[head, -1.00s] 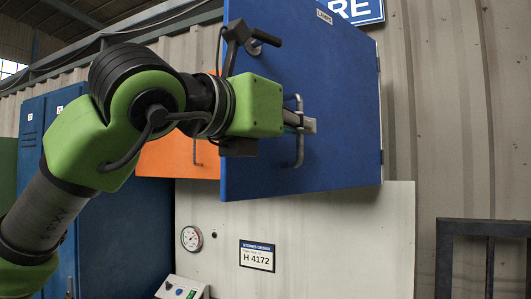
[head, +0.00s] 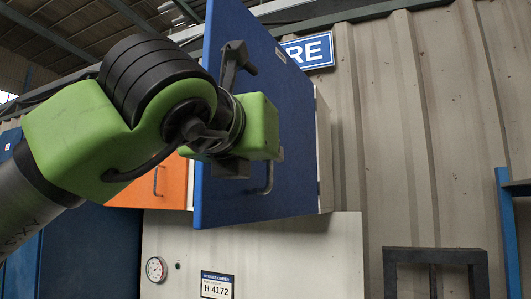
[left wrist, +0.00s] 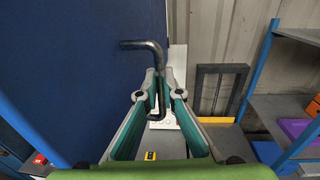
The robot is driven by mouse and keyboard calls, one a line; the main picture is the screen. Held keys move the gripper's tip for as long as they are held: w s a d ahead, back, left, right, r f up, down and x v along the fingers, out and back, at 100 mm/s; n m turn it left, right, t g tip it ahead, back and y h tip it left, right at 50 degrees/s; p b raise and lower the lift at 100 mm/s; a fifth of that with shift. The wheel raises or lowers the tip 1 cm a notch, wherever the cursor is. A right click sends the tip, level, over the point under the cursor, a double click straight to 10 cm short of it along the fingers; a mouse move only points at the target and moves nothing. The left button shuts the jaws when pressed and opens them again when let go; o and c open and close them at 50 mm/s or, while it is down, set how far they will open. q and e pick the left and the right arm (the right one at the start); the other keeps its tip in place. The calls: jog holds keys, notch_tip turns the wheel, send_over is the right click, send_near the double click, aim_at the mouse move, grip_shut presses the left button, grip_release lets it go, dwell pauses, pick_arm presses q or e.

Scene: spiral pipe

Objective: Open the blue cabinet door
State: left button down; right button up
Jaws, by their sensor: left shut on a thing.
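The blue cabinet door (head: 290,110) stands ajar, its left edge swung out from the pale cabinet body (head: 324,150) at its right. The bar handle (head: 268,182) is on the door's front. My left gripper (head: 279,154) is at this handle, its fingers mostly hidden behind its green housing in the head view. In the left wrist view, the left gripper (left wrist: 158,100) is shut on the handle (left wrist: 148,45), whose bent upper end sticks out beyond the fingers. The door (left wrist: 80,60) fills the left of that view. My right gripper is not in view.
An orange cabinet door (head: 150,187) is left of the blue door. Below is a pale panel with a gauge (head: 156,269) and a label (head: 217,286). A dark frame (head: 435,255) and blue shelf post (head: 508,230) stand at right. A shelf rack (left wrist: 285,100) shows in the wrist view.

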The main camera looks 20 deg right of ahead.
pick_arm(q)
jog(key=shift+r, duration=0.25)
jog(key=c, duration=2.5)
grip_release()
jog(key=shift+d+f, duration=0.15)
jog(key=shift+d, duration=0.05)
jog(key=v, duration=1.2)
jog(key=shift+a, duration=0.1)
jog(key=shift+w, duration=0.1)
